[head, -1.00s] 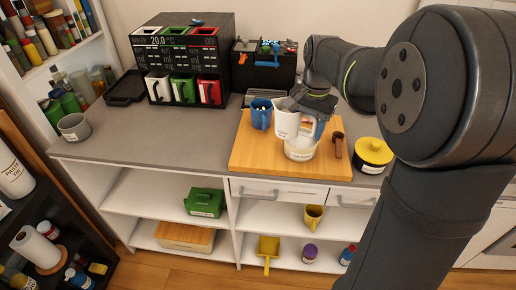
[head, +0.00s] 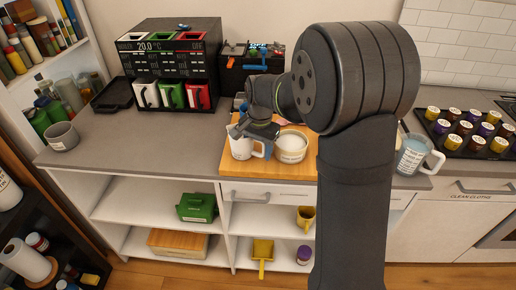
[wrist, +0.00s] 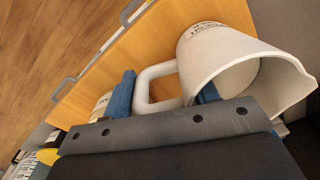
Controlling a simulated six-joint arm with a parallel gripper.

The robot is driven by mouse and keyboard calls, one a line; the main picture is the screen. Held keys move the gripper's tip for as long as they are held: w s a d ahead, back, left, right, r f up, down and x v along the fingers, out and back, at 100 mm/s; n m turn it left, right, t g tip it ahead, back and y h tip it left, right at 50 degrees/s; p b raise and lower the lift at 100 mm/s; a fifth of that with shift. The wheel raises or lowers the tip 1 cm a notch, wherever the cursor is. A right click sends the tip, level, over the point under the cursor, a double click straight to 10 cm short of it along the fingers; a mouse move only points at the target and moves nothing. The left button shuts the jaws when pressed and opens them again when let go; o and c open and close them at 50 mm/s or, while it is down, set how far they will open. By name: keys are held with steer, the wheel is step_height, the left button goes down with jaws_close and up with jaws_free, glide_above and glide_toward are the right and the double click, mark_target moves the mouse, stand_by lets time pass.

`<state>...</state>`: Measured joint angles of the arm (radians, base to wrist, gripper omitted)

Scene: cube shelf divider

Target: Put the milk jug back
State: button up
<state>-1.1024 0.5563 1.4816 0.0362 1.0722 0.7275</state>
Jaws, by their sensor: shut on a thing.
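The white jug (head: 241,148), with a dark printed label, is at the front left of the wooden board, nearly upright in the head view. I cannot tell whether its base touches the board. My gripper (head: 256,138) is shut on its handle. In the wrist view the blue fingers of my gripper (wrist: 165,88) stand on either side of the handle of the white jug (wrist: 225,65). The jug's open mouth and spout show there, and the visible inside looks empty. The gripper covers part of the jug in the head view.
A white bowl (head: 291,146) stands just right of the jug on the board (head: 234,170). A rack (head: 170,62) holding white, green and red jugs stands behind left. A clear jug with bluish contents (head: 411,160) is at right.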

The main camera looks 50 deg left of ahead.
steer(key=shift+f, duration=0.15)
steer(key=o, duration=1.2)
steer(key=r, duration=1.2)
steer(key=shift+w+d+r, duration=0.1)
steer(key=shift+d+r, duration=0.05)
steer(key=shift+d, duration=0.15)
steer(key=shift+w, duration=0.1)
